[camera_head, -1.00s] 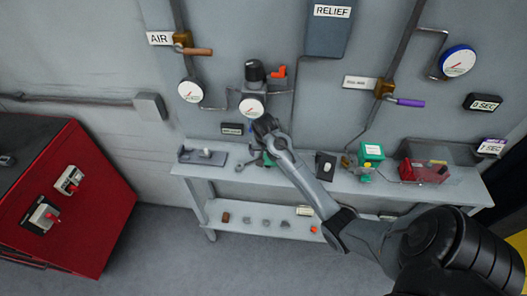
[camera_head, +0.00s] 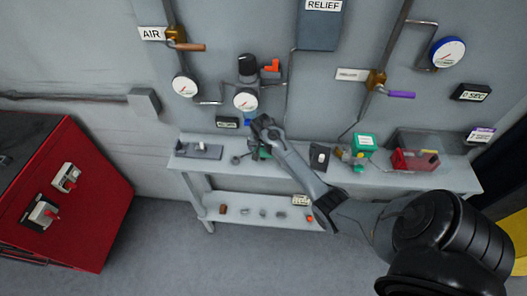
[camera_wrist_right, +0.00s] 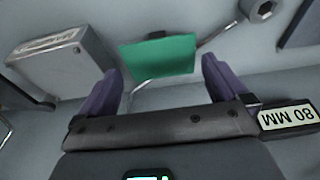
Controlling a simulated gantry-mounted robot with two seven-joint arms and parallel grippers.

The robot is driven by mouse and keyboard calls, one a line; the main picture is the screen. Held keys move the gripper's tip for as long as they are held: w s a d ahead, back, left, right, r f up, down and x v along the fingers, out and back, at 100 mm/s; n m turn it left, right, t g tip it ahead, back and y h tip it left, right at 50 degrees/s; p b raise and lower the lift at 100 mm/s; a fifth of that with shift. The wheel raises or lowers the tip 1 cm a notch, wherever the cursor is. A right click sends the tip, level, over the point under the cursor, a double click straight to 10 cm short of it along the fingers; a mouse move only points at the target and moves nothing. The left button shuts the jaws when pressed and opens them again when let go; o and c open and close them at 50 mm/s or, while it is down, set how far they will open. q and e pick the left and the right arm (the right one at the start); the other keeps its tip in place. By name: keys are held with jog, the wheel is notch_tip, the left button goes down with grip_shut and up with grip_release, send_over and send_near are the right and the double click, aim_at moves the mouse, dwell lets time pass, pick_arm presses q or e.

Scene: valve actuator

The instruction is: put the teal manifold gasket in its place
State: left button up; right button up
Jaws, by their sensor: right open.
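My right gripper (camera_head: 260,127) is over the back of the grey bench (camera_head: 400,182), below the round gauge (camera_head: 246,100). In the right wrist view its two purple fingers (camera_wrist_right: 160,82) are apart, with nothing seen gripped. A flat teal piece (camera_wrist_right: 158,56), which looks like the manifold gasket, shows beyond and between the fingertips, with a dark part at its top edge. I cannot tell the gap to it. In the head view a small bit of teal (camera_head: 264,153) shows beside my gripper, mostly hidden by the arm. My left gripper is out of view.
A grey tray (camera_head: 200,151) is at the bench's left. A green box (camera_head: 364,143) and a red bin (camera_head: 414,160) are at its right. Several small parts lie on the lower shelf (camera_head: 240,203). A plate marked 80 MM (camera_wrist_right: 290,119) is beside my gripper.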

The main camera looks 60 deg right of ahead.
jog(key=shift+x, duration=0.9)
jog(key=c, duration=0.7)
jog(key=shift+r, duration=0.15)
